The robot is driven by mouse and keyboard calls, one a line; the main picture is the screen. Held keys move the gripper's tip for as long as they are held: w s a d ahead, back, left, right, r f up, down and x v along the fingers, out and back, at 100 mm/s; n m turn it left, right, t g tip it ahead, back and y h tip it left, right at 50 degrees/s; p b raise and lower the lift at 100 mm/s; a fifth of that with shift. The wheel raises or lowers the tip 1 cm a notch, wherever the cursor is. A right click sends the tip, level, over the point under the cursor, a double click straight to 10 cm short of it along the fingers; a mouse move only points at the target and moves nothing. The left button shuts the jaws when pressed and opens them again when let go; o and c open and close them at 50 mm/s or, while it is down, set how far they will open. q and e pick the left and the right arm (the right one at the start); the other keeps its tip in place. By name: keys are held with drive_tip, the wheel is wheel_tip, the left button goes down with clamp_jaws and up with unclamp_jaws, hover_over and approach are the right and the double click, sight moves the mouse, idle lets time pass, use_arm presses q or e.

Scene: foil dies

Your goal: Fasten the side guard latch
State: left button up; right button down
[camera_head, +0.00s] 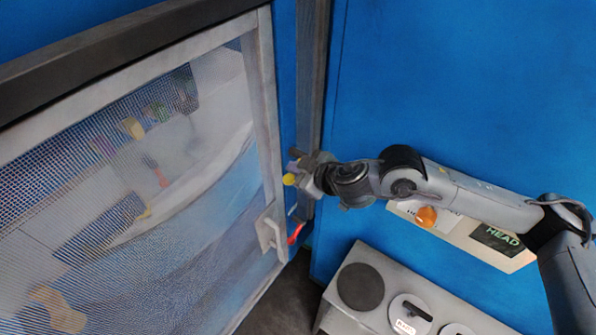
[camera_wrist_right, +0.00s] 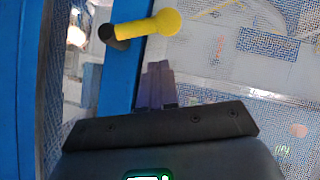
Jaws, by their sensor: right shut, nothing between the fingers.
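The side guard is a mesh panel in a pale frame (camera_head: 266,120) on the left in the head view. A yellow round knob (camera_head: 289,179) shows at its right edge, close to my right gripper (camera_head: 298,160). In the right wrist view it is a yellow lever (camera_wrist_right: 147,26) with a black pivot (camera_wrist_right: 110,37) at its left end, lying roughly crosswise over the blue post. My right gripper (camera_wrist_right: 157,68) is shut and empty, its fingertips just below the lever in that view. Whether they touch it I cannot tell. My left gripper is out of view.
A pale bracket (camera_head: 268,235) and a red handle-like part (camera_head: 296,234) sit lower on the guard's edge. A blue wall (camera_head: 460,80) stands behind my right arm. A grey control box (camera_head: 345,315) and a panel with an orange knob (camera_head: 427,217) lie below it.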

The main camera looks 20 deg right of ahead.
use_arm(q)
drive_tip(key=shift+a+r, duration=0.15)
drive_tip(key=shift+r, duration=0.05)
use_arm(e)
drive_tip(key=shift+w+d+f, duration=0.15)
drive_tip(key=shift+f, duration=0.4)
drive_tip(key=shift+w+d+f, duration=0.15)
drive_tip(key=shift+f, duration=0.35)
drive_tip(key=shift+w+d+f, duration=0.15)
drive_tip(key=shift+f, duration=0.4)
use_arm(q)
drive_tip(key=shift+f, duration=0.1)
